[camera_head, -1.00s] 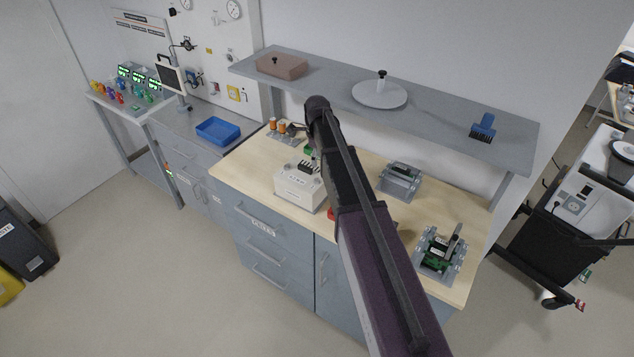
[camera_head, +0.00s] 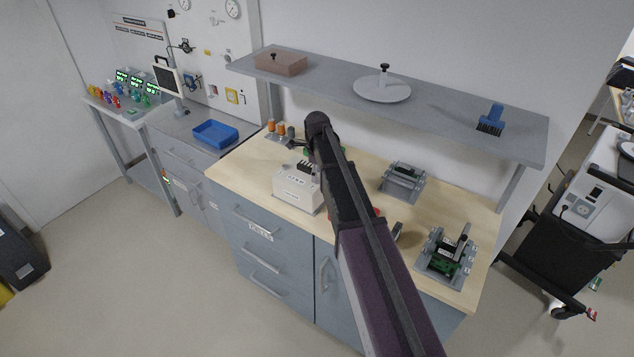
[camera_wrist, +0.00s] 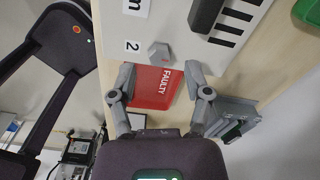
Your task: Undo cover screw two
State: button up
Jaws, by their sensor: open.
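Cover screw two is a grey hexagonal head (camera_wrist: 159,53) beside the printed "2" on the white unit (camera_wrist: 222,35) in the wrist view. The white unit (camera_head: 297,187) stands on the wooden bench in the head view, partly behind my arm. My gripper (camera_wrist: 158,73) is open and empty, its two fingertips apart on either side, just short of the screw in the picture. I cannot tell the height between them. In the head view my arm hides the gripper and the screw.
A red tray marked FAULTY (camera_wrist: 153,88) lies below, between the fingers. Grey fixtures with boards stand on the bench at the right (camera_head: 447,255) and back (camera_head: 402,182). A shelf (camera_head: 440,112) overhangs the bench's back. A blue tray (camera_head: 215,134) is at the left.

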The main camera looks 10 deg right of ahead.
jog(key=shift+f+b, duration=0.7)
jog(key=shift+f, duration=0.3)
grip_shut()
